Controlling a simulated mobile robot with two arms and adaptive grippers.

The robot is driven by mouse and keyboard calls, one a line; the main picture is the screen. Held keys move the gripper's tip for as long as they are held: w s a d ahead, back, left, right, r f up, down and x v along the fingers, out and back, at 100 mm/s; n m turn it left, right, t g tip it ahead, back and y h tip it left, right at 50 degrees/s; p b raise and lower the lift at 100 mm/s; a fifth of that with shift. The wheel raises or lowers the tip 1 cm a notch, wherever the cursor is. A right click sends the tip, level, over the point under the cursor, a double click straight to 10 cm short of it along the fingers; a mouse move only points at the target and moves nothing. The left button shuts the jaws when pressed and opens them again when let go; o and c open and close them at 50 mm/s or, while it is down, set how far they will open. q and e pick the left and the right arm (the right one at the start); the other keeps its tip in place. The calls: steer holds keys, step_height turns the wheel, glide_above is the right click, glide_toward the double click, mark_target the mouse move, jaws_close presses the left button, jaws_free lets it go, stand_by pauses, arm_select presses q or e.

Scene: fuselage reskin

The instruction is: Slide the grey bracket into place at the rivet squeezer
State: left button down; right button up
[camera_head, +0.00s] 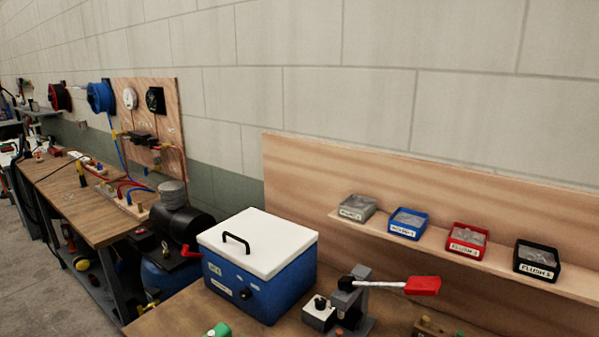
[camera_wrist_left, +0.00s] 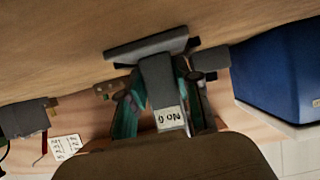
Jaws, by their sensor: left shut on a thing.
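In the left wrist view, my left gripper (camera_wrist_left: 163,108) has its teal fingers shut on a grey bracket (camera_wrist_left: 150,45). The bracket has a wide flat plate and a stem with a white label, which reads upside down in this view. The wooden bench top lies beyond it. I cannot tell whether the bracket touches the bench. In the head view, the rivet squeezer (camera_head: 353,300) stands on the bench, grey with a red lever handle pointing right.
A blue box with a white lid (camera_head: 260,265) stands left of the squeezer, and a small grey box (camera_head: 318,314) sits between them. A green object (camera_head: 218,329) is at the bottom edge. Several labelled bins stand on the shelf (camera_head: 430,250) behind.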

arm_select(q)
steer(key=shift+w+d+b, duration=0.55)
steer(key=shift+w+d, duration=0.2)
steer(key=shift+w, duration=0.25)
steer(key=shift+w+d+b, duration=0.6)
steer(key=shift+w+d, duration=0.1)
steer(key=shift+w, duration=0.3)
steer(key=shift+w+d+b, duration=0.6)
steer(key=shift+w+d, duration=0.1)
steer(key=shift+w, duration=0.25)
steer(key=c, duration=0.9)
jaws_free()
